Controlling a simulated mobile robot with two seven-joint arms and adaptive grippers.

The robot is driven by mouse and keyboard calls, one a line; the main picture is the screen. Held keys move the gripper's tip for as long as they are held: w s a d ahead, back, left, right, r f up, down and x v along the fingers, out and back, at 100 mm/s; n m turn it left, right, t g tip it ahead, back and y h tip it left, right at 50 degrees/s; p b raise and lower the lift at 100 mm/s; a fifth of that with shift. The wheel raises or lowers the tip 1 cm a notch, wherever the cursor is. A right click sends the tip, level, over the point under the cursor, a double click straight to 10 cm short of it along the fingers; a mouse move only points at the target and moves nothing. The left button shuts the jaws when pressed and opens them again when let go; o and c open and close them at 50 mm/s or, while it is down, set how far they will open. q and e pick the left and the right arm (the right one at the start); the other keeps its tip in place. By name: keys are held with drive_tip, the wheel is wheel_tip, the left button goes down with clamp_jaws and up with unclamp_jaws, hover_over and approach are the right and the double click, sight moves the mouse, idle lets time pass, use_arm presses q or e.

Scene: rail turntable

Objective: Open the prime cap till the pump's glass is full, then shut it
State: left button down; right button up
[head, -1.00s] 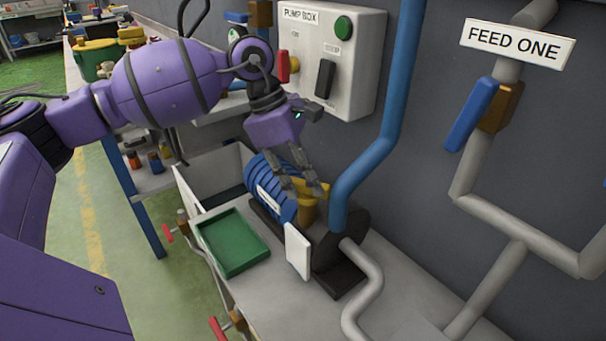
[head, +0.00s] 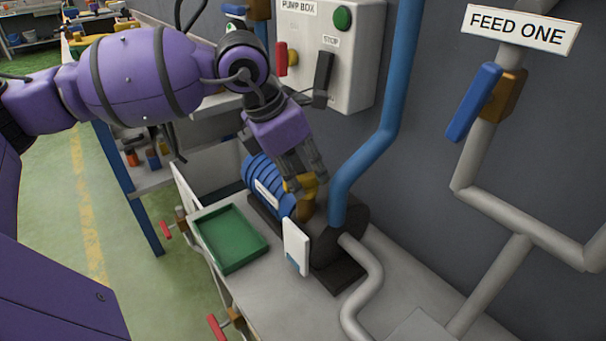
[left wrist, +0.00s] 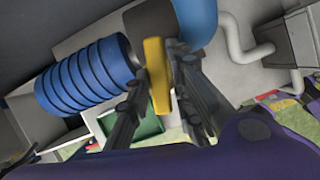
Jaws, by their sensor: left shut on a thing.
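The blue ribbed pump motor (head: 262,180) with its dark pump body (head: 350,225) sits on the bench. The yellow prime cap (head: 300,184) is on the brass neck (head: 305,207) of the pump. My left gripper (head: 306,178) is shut on the cap; in the left wrist view the yellow cap (left wrist: 156,75) stands between the two fingers (left wrist: 160,85). The pump's glass (head: 295,240) is a pale upright panel at the front of the pump, with a small blue patch at its bottom and white above. My right gripper is out of view.
A green tray (head: 232,238) lies left of the glass. The pump box (head: 335,45) with green button and dark lever hangs on the wall. A blue pipe (head: 385,130) rises beside the pump, close right of my gripper. Red-handled valves (head: 216,326) stick out at the bench front.

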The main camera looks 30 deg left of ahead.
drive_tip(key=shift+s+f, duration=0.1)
use_arm(q)
drive_tip(key=shift+a, duration=0.1)
idle(0.4)
drive_tip(key=c, duration=1.8)
unclamp_jaws()
drive_tip(key=shift+o, duration=0.8)
drive_tip(key=shift+w, duration=0.1)
drive_tip(key=shift+f, duration=0.1)
drive_tip(key=v, duration=0.6)
drive_tip(key=shift+r, duration=0.6)
drive_tip(key=shift+v, duration=2.5)
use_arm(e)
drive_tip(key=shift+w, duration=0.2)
